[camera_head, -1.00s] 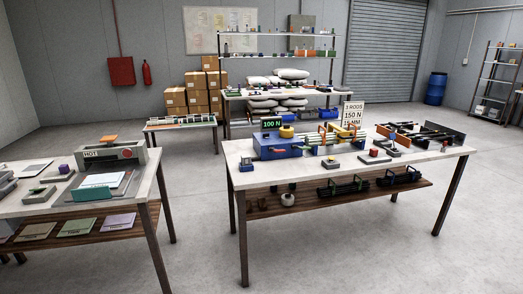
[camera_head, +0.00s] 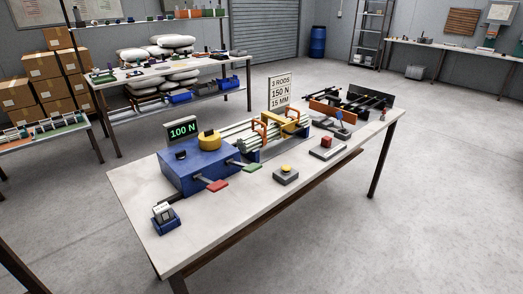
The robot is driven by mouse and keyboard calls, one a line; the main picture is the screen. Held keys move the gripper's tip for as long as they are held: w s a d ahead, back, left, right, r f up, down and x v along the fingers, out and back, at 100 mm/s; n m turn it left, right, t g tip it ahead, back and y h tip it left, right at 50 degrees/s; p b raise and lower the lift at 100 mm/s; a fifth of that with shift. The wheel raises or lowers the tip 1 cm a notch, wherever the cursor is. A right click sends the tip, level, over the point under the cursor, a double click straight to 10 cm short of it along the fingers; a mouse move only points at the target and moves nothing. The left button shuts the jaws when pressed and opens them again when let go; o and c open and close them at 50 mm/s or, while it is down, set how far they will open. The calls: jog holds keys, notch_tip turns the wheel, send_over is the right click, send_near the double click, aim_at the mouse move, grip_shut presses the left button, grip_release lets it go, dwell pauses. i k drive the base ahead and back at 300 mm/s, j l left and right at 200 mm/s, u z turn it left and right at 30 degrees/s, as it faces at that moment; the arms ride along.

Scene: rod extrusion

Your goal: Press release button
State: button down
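A blue press machine (camera_head: 198,170) with a yellow knob (camera_head: 209,138) on top stands at the left of the workbench. Its display (camera_head: 183,132) reads 100 N. A red paddle (camera_head: 217,185) and a green paddle (camera_head: 251,167) stick out at its front. No label shows which is the release button. My gripper is not in view.
The workbench (camera_head: 150,190) also bears a rod frame with orange handles (camera_head: 259,134), a sign (camera_head: 281,93) reading 3 RODS 150 N 15 MM, black rails (camera_head: 362,101) and a small blue holder (camera_head: 165,218). The floor (camera_head: 440,200) to the right is clear.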

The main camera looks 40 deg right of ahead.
aim_at(285, 168)
jog(key=i, duration=1.35)
